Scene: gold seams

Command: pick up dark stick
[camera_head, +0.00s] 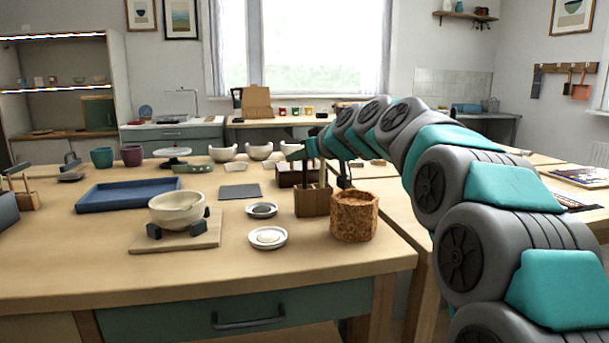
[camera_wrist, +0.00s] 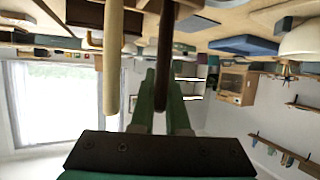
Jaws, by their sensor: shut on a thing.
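The dark stick (camera_wrist: 166,38) stands between the two green fingers of my gripper (camera_wrist: 162,82) in the wrist view, which is upside down. The fingers are shut on it. In the head view my gripper (camera_head: 303,151) is over the wooden block holder (camera_head: 311,203), above the table. Sticks rise from the holder area, partly covered by the gripper. A pale wooden stick (camera_wrist: 112,60) stands beside the dark one in the wrist view, apart from the fingers. I cannot tell whether the dark stick's lower end is still inside the holder.
A cork pot (camera_head: 354,217) stands right of the holder, close to it. Small dishes (camera_head: 267,238) and a cream bowl (camera_head: 178,209) on a board are to the left. A dark box (camera_head: 289,178) is behind the holder. The front of the table is clear.

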